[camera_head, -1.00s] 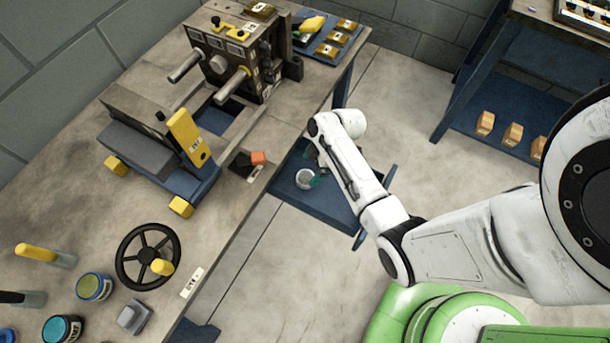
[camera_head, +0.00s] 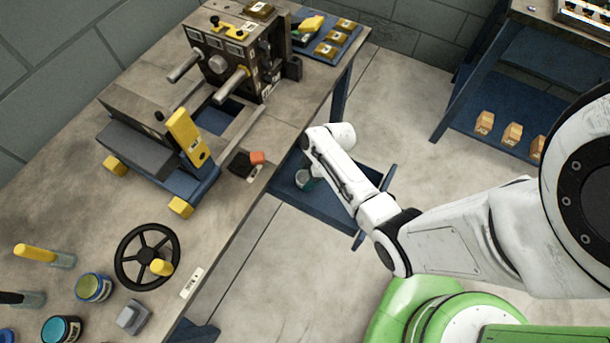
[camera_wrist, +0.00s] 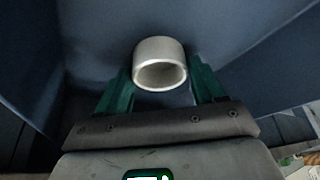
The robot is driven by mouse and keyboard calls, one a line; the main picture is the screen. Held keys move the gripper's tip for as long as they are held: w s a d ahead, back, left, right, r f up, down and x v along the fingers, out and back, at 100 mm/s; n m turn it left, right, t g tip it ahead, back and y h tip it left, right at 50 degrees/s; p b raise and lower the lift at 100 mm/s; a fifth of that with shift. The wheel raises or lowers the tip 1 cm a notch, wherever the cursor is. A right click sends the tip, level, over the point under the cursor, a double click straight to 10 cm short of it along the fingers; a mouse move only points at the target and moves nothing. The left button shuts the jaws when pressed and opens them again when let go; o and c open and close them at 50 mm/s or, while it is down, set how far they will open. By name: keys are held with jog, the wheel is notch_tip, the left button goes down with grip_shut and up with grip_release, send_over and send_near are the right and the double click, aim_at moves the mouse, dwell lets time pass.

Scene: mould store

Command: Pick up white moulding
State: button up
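The white moulding (camera_wrist: 160,66) is a short hollow ring or cup. In the wrist view it sits between the two green fingers of my gripper (camera_wrist: 160,78), with its opening facing the camera. The fingers are apart, one on each side; a gap shows by the left finger, and I cannot tell whether the right one touches. In the head view the moulding (camera_head: 299,177) lies in the blue tray (camera_head: 284,203) below the bench edge. My arm and a green finger partly hide it.
The bench (camera_head: 90,215) runs along the left and carries a moulding machine (camera_head: 235,55), a handwheel (camera_head: 147,257) and paint jars. Its edge is close to my arm. A blue shelf (camera_head: 520,105) with orange blocks stands at the right. The floor between is clear.

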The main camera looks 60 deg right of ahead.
jog(key=c, duration=0.6)
jog(key=shift+r, duration=0.1)
jog(key=shift+c, duration=0.2)
